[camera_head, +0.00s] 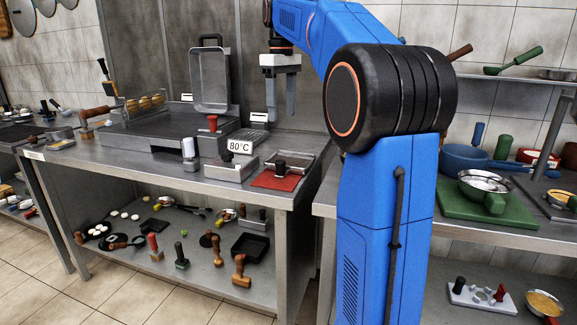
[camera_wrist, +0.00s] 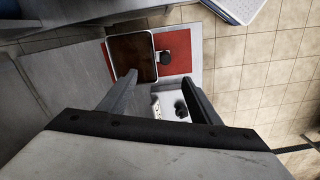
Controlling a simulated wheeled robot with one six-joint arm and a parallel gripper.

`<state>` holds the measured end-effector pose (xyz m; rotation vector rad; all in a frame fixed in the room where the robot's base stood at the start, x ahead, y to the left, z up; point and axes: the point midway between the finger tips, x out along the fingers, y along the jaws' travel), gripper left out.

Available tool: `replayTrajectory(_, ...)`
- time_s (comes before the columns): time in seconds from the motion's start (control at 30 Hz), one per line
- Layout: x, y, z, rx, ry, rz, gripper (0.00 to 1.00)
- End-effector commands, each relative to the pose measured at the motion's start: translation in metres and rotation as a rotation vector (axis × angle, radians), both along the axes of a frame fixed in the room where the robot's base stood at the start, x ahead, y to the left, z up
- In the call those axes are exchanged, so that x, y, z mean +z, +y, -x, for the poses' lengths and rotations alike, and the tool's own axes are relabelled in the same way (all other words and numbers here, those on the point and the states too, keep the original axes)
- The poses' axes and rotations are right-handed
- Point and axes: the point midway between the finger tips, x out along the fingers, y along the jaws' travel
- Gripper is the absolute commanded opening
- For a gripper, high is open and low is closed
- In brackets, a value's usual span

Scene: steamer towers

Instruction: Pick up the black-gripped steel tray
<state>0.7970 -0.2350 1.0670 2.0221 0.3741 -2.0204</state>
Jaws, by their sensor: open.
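The black-gripped steel tray (camera_head: 301,158) lies on a red mat (camera_head: 275,182) near the right front corner of the steel counter. Its black grip (camera_head: 280,166) stands up on the near side. In the wrist view the tray (camera_wrist: 112,63) is a light-rimmed rectangle with a brown-looking inside, its black grip (camera_wrist: 165,57) over the red mat. My gripper (camera_head: 281,115) hangs with fingers down, above and behind the tray, apart from it. In the wrist view my gripper (camera_wrist: 158,80) has its fingers wide apart with nothing between them.
A box with an 80°C display (camera_head: 232,170) and a dark knob stands just left of the tray. A griddle with a raised lid (camera_head: 209,80) is further left. A shelf below holds pans and wooden-handled tools. A right counter bears a green board (camera_head: 480,235) with a pan.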

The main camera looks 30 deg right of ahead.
Motion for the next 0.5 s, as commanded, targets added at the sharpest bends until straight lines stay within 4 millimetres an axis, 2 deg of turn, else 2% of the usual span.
replayTrajectory(0.17,-0.02,-0.001,0.0,0.002,0.004,-0.002,0.57)
replayTrajectory(0.5,-0.081,0.0,0.0,0.001,0.004,-0.001,0.57)
